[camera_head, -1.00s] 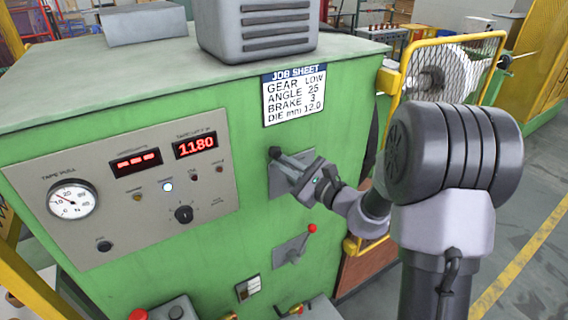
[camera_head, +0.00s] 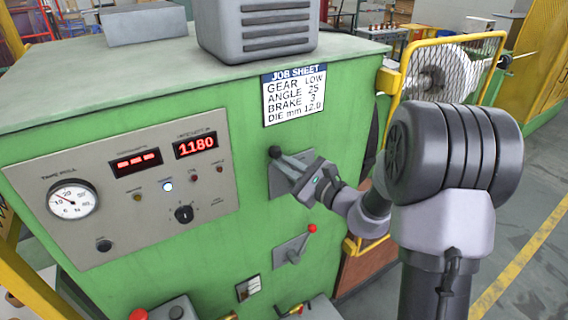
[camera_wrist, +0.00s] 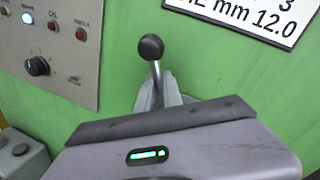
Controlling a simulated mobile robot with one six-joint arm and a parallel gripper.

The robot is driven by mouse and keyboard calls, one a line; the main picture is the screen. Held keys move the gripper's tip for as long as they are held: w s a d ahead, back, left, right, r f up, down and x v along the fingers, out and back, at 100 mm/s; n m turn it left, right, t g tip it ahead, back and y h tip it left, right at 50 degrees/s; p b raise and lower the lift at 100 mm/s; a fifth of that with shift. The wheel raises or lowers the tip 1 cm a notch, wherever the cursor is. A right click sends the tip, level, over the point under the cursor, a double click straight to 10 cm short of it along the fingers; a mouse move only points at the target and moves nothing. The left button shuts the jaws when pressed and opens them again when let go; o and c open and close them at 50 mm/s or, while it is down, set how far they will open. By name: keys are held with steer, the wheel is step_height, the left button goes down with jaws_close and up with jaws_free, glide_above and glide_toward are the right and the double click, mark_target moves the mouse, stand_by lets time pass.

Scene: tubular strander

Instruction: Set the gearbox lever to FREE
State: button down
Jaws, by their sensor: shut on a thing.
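The black-knobbed lever (camera_head: 275,152) sits on a grey plate on the green machine front, below the job sheet. Its round black knob and thin shaft also show in the wrist view (camera_wrist: 151,48). No FREE marking is readable at the lever. My gripper (camera_head: 290,168) is at this lever, shut on it, just below and right of the knob. In the wrist view the gripper body hides the lower part of the lever and where the fingers touch it.
A red-knobbed lever (camera_head: 312,229) is just below my gripper. The job sheet (camera_head: 293,94) above reads GEAR LOW. A control panel (camera_head: 130,190) with a dial gauge and displays is at left. A yellow mesh guard (camera_head: 445,68) stands behind my arm.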

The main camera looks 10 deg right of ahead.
steer(key=shift+w+d+r+m+t+p, duration=0.2)
steer(key=shift+d+r+m, duration=0.1)
steer(key=shift+d+m, duration=0.4)
steer(key=shift+w+d+r+m+t+p, duration=0.2)
steer(key=shift+d+m, duration=0.25)
steer(key=shift+m, duration=0.35)
steer(key=shift+w+d+r+m+t, duration=0.1)
steer(key=shift+w+d+m+t, duration=0.1)
steer(key=shift+d+m, duration=0.55)
steer(key=shift+w+d+r+m+t, duration=0.15)
steer(key=shift+d+m, duration=0.35)
steer(key=shift+m, duration=0.35)
steer(key=c, duration=1.5)
jaws_free()
